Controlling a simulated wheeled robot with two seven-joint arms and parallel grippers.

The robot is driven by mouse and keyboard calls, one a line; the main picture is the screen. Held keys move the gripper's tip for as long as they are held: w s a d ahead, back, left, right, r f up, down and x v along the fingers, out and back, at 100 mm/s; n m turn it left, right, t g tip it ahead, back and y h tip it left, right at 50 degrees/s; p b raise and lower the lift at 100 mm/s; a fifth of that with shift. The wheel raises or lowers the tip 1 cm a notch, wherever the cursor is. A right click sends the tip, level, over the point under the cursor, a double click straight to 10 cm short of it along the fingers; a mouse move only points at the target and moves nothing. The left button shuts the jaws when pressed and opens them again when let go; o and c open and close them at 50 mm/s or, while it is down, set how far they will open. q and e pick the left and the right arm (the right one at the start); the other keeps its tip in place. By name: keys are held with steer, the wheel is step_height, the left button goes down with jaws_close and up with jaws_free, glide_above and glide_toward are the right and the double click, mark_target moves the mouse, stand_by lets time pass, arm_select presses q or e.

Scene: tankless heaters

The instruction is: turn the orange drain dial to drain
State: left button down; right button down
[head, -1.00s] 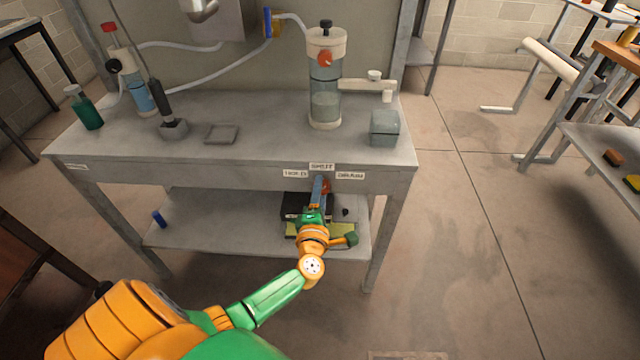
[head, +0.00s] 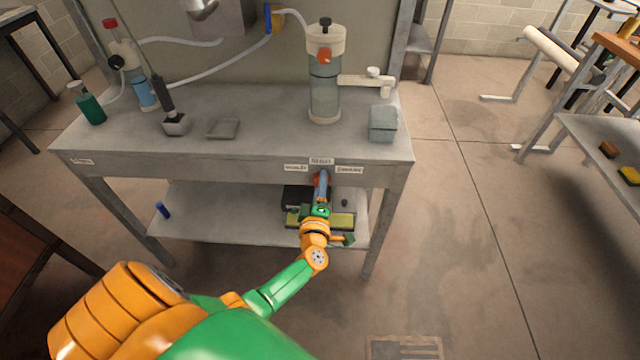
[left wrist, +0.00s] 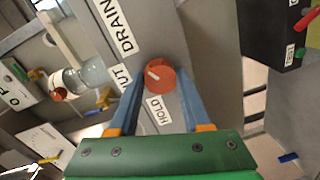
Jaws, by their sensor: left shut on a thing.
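The orange drain dial (left wrist: 161,77) sits on the grey front edge of the bench, between the blue fingertips of my left gripper (left wrist: 160,74). The gripper is shut on it. A short white mark shows on the left part of its face. Around it in the left wrist view are the labels DRAIN (left wrist: 113,26), one ending in "UT" (left wrist: 124,75) with its start hidden, and HOLD (left wrist: 160,109). In the head view my left gripper (head: 321,188) reaches under the bench's front edge, and only a sliver of the dial (head: 316,181) shows. My right gripper is not in view.
The bench (head: 240,145) holds a clear cylinder (head: 324,95) with an orange knob, a grey box (head: 383,122), a green bottle (head: 90,108) and a shallow tray (head: 223,128). Its lower shelf (head: 215,215) carries a black box and a yellow-green item behind my arm.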

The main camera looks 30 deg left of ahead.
arm_select(q)
steer(key=shift+f, duration=0.15)
steer(key=shift+c, duration=1.8)
jaws_free()
steer(key=p+v, duration=0.1)
steer(key=v, duration=0.6)
